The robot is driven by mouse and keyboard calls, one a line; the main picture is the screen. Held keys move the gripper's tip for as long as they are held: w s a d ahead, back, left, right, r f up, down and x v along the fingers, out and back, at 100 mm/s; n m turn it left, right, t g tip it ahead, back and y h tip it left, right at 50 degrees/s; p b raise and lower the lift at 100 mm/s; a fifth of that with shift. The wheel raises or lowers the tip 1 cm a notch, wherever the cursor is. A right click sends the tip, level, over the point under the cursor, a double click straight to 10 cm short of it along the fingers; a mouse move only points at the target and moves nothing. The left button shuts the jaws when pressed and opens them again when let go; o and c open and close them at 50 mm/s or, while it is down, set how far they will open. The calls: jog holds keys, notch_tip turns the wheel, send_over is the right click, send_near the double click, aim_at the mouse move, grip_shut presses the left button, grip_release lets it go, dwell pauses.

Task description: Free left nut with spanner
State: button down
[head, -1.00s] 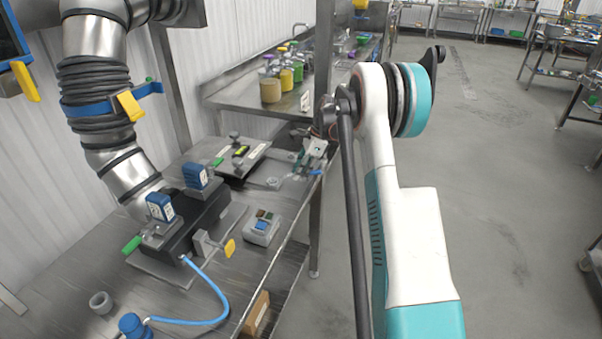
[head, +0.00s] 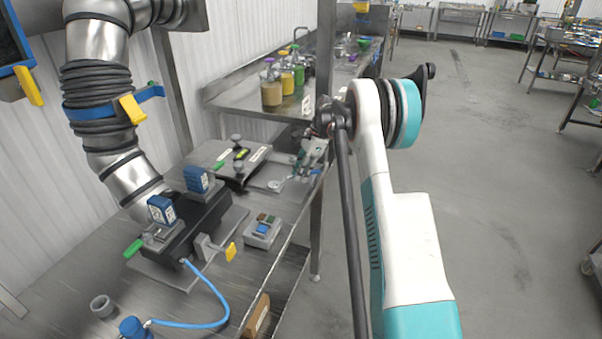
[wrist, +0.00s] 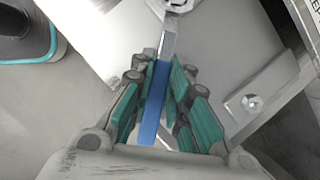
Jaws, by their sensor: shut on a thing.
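My gripper (wrist: 158,100) is shut on the blue handle of the spanner (wrist: 154,112), its teal pads on both sides. The spanner's metal shank runs up the wrist view to its head, which is at a nut (wrist: 178,4) at the top edge. The frame cuts this spot off, so I cannot tell how fully the head sits around the nut. A second bolt head or nut (wrist: 252,103) is on a pale metal tab to the right. In the head view my gripper (head: 308,158) is small, beside the bench's right edge.
A grey-topped fixture (head: 207,152) with knobs stands left of my gripper. A black unit with blue blocks (head: 185,228), a small button box (head: 262,232) and a blue hose (head: 205,322) are nearer on the bench. Jars (head: 271,93) stand behind.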

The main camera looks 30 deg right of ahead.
jog(key=shift+s, duration=0.1)
jog(key=shift+s+a+m+t+h+b, duration=0.2)
jog(key=shift+s+a+m+t, duration=0.15)
jog(key=shift+s+m, duration=0.55)
jog(key=shift+s+a+m+t+h+b, duration=0.15)
jog(key=shift+s+a+m+t, duration=0.3)
jog(key=shift+m, duration=0.65)
jog(key=shift+d+r+p, duration=0.15)
jog(key=shift+r+p, duration=0.55)
jog(key=shift+r, duration=0.5)
notch_tip(320, 180, up, 4)
jog(key=shift+f+p, duration=0.1)
jog(key=shift+p, duration=0.9)
